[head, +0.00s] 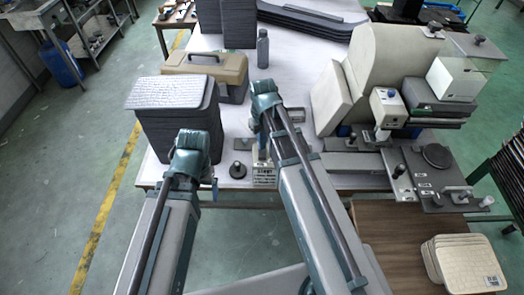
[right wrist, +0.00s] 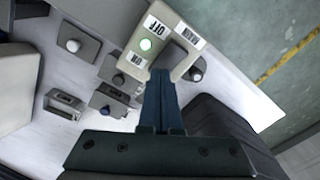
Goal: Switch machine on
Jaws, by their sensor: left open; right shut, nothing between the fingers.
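A dark stack of panels (head: 175,130) stands left, with a beige case (head: 205,68) behind it. A grey bottle (head: 263,48) stands at the back. A large beige machine (head: 390,60) fills the right. A black knob (head: 238,170) sits near the front edge.

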